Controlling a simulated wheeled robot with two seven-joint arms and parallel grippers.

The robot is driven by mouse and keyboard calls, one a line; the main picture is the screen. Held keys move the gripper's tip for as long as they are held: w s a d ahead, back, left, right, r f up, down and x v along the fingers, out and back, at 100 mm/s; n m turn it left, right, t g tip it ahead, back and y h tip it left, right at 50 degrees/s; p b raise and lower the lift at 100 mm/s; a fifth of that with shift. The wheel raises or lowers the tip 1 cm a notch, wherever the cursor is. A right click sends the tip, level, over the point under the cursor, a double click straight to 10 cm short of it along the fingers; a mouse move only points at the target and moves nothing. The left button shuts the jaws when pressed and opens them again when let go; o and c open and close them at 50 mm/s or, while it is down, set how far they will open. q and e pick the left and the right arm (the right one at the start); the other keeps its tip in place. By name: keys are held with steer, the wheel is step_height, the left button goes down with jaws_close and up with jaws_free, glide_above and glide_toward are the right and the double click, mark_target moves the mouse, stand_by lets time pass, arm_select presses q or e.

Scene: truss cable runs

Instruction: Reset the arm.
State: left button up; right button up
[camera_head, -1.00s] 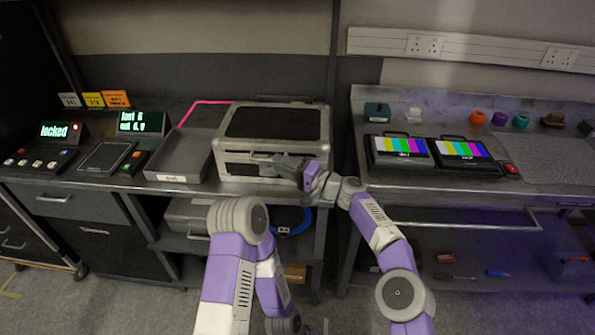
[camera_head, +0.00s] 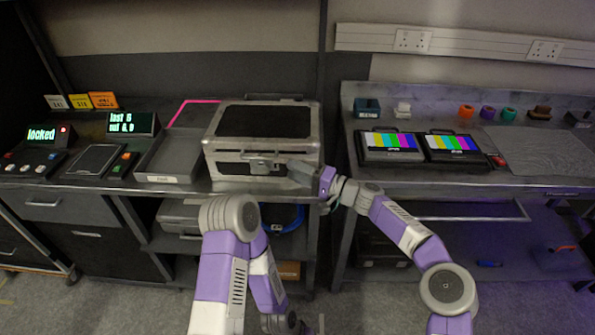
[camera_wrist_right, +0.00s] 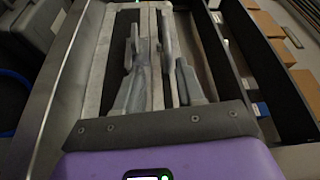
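My right gripper (camera_head: 292,166) is in front of the silver case (camera_head: 213,150), near the right part of its front face and to the right of its latch (camera_head: 262,163). The case stands closed on the bench, with dark panels in its lid. In the right wrist view the fingers (camera_wrist_right: 160,65) point away with a narrow gap between them, and I see nothing held there. Whether they touch the case is unclear. My left arm is folded low in the head view; its gripper is at the bottom edge, partly cut off, and its fingers cannot be made out.
Left of the case are a grey tray (camera_head: 170,179) and a console whose display (camera_head: 42,134) reads "locked". On the right bench are two colour-bar monitors (camera_head: 390,142) (camera_head: 455,143), a grey mat (camera_head: 550,150) and small coloured items. A rail runs along that bench's front.

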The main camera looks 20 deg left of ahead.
steer(key=s+d+f+m+h+p, duration=0.1)
steer(key=s+d+f+h, duration=0.25)
steer(key=f, duration=0.55)
steer(key=s+d+f+h, duration=0.3)
steer(key=d+f, duration=0.2)
steer(key=f, duration=0.3)
steer(key=s+d+f+m+h+p, duration=0.1)
steer(key=s+d+f+h, duration=0.3)
steer(key=f, duration=0.5)
steer(key=s+d+f+m+h+p, duration=0.1)
steer(key=s+d+f+h, duration=0.1)
steer(key=s+d, duration=0.8)
steer(key=s+d+f+m+h+p, duration=0.1)
steer(key=s+d+f, duration=0.3)
steer(key=s+d, duration=0.7)
steer(key=shift+d+f+h, duration=0.3)
steer(key=shift+d+h, duration=0.25)
steer(key=shift+d, duration=0.45)
steer(key=shift+c, duration=0.4)
